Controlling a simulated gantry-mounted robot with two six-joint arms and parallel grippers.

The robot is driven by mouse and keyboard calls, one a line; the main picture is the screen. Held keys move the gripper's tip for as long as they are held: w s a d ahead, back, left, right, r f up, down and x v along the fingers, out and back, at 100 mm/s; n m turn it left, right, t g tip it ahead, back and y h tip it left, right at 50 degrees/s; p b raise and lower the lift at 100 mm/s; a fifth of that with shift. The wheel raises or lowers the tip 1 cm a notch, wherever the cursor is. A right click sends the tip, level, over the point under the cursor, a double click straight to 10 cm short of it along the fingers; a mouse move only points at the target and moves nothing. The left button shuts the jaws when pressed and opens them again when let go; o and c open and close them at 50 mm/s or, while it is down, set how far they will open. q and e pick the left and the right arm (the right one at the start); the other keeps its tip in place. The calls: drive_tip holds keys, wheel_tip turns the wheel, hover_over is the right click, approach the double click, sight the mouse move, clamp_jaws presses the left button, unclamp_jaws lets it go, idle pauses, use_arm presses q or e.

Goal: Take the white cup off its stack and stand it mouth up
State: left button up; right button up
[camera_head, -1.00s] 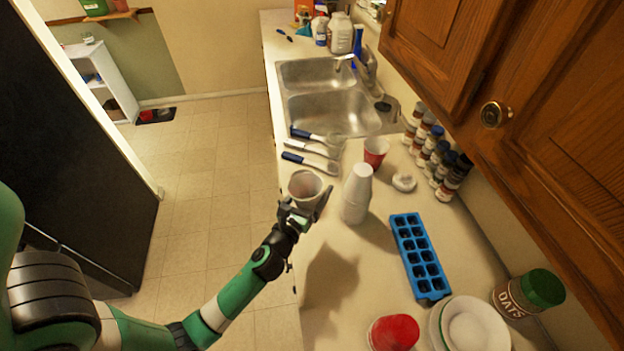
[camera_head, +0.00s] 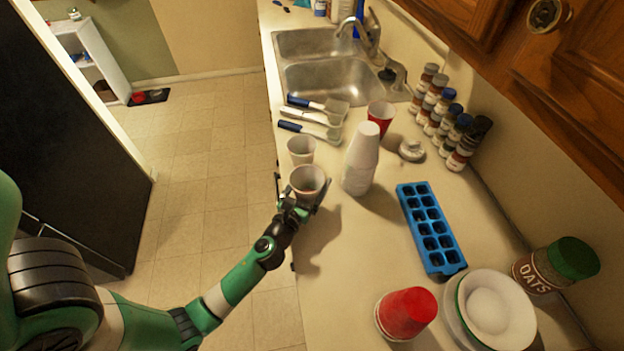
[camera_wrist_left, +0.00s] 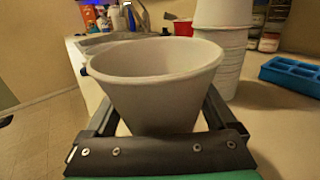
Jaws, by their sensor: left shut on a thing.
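A white cup (camera_head: 307,181) is held mouth up in my left gripper (camera_head: 297,205), near the counter's left edge. The left wrist view shows the same cup (camera_wrist_left: 160,82) between the fingers, which are shut on it. I cannot tell whether its base touches the counter. A second white cup (camera_head: 301,149) stands mouth up just beyond it. The stack of white cups (camera_head: 361,160) stands upside down to the right of my gripper, apart from it; the stack also shows in the left wrist view (camera_wrist_left: 222,45). My right gripper is out of view.
Blue-handled utensils (camera_head: 310,127) lie between the cups and the sink (camera_head: 318,83). A red cup (camera_head: 380,115), a blue ice tray (camera_head: 430,228), spice jars (camera_head: 452,118), upside-down red cups (camera_head: 405,312) and plates (camera_head: 493,310) occupy the counter. The front-left counter is clear.

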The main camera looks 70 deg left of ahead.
use_arm(q)
drive_tip(key=shift+f, duration=0.55)
drive_tip(key=shift+f+b, duration=0.5)
drive_tip(key=shift+b, duration=0.1)
drive_tip(key=o, duration=1)
drive_tip(key=shift+c, duration=0.2)
drive_tip(key=b+v, duration=0.1)
drive_tip(key=v, duration=1)
drive_tip(key=shift+s+d, duration=0.15)
drive_tip(key=shift+d, duration=0.05)
drive_tip(key=shift+s, duration=0.1)
